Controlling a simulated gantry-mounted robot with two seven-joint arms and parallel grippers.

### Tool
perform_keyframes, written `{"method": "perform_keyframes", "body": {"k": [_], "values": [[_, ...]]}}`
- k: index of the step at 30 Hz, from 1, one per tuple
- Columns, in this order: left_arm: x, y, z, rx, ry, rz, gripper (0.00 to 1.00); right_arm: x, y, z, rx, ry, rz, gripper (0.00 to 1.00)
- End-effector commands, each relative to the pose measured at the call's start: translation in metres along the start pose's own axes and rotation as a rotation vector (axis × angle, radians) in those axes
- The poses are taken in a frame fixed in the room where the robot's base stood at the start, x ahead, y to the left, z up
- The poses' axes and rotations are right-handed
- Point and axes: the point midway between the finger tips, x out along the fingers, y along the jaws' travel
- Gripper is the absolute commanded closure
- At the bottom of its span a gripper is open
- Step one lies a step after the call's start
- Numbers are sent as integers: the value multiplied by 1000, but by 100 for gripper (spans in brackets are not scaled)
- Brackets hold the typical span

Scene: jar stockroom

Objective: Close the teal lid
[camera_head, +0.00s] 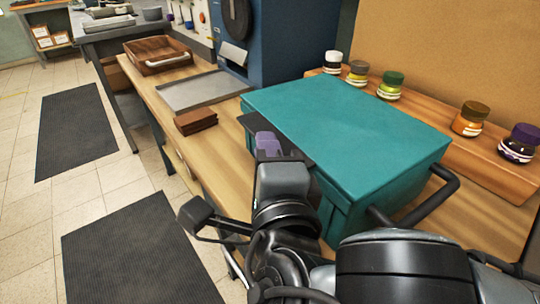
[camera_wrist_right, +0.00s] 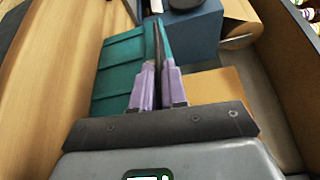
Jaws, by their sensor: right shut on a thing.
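The teal lid (camera_head: 345,110) is a broad flat panel on top of a teal box (camera_head: 335,215) on the wooden bench; any gap under it cannot be made out. A black bar handle (camera_head: 440,195) sticks out at the box's right side. My right gripper (camera_head: 267,142), with purple fingers, is at the near left edge of the lid. In the right wrist view its fingers (camera_wrist_right: 158,70) are closed together around a thin dark edge, with teal panels on both sides. My arm hides part of the box front. My left gripper is not in view.
Small jars (camera_head: 391,86) stand on a wooden shelf (camera_head: 490,150) behind the box. A grey tray (camera_head: 203,90), brown blocks (camera_head: 196,121) and a wooden tray (camera_head: 157,54) lie to the left. A blue cabinet (camera_head: 290,40) stands behind. Floor at left is open, with dark mats (camera_head: 140,255).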

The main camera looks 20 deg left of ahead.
Motion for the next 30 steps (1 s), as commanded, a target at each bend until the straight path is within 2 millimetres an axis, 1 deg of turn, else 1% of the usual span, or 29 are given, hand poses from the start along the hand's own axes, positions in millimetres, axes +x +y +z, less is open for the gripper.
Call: {"method": "perform_keyframes", "body": {"k": [1, 14, 15, 18, 19, 30], "values": [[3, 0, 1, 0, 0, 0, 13, 1, 5, -1, -2, 0, 6, 100], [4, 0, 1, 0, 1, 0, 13, 1, 9, -1, -4, -1, 15, 100], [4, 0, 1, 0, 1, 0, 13, 2, 10, -1, -4, -1, 16, 85], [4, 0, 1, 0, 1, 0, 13, 1, 9, -1, -4, -1, 15, 69], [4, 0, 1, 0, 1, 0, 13, 1, 9, -1, -3, -1, 15, 67], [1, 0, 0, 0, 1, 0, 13, -1, 4, 0, -2, -1, 7, 67]]}}
